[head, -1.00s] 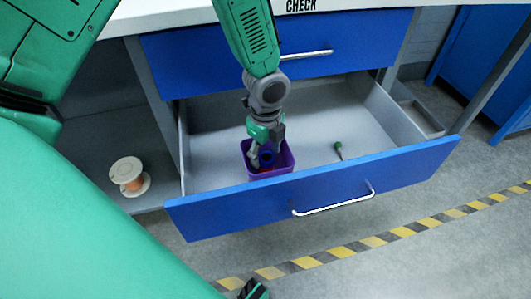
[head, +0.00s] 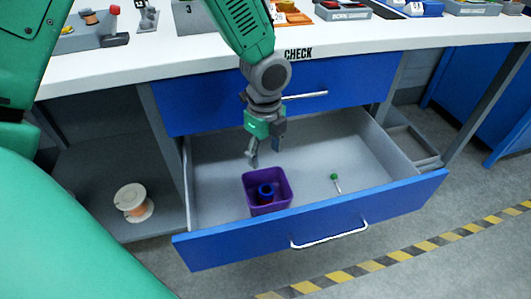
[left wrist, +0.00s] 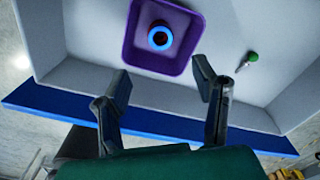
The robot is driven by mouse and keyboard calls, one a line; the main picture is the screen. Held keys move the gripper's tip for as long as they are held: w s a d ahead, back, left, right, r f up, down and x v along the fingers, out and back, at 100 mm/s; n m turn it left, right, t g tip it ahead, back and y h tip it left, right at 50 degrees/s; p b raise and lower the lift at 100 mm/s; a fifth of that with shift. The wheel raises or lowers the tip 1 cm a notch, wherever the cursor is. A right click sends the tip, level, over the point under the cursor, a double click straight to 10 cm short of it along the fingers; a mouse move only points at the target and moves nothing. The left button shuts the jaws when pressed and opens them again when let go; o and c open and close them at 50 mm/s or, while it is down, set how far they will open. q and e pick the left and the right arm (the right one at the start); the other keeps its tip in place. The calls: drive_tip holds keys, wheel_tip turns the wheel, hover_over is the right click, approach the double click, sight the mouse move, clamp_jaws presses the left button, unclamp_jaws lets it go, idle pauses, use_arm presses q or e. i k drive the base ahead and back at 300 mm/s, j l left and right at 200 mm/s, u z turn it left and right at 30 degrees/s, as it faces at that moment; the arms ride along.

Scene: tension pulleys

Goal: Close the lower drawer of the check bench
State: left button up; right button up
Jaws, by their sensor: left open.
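The lower drawer (head: 400,206) of the check bench stands pulled out, its blue front and silver handle (head: 330,236) toward me. Inside it are a purple bin (head: 268,207) holding a blue round part (head: 266,190) and a green-handled tool (head: 335,178) on the drawer floor. My left gripper (head: 264,152) is open and empty, above the drawer and just behind the bin in the head view. In the left wrist view its two fingers (left wrist: 160,82) are spread apart, with the bin (left wrist: 128,50) and blue part (left wrist: 160,38) beyond them. My right gripper is not in view.
The upper drawer (head: 220,103) is shut. The white benchtop (head: 140,62) above carries trays and small parts. A spool (head: 133,203) sits on the shelf left of the drawer. Floor in front is clear, with a yellow-black stripe (head: 400,256).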

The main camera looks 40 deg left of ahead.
sight(378, 183)
drive_tip(key=k, duration=1)
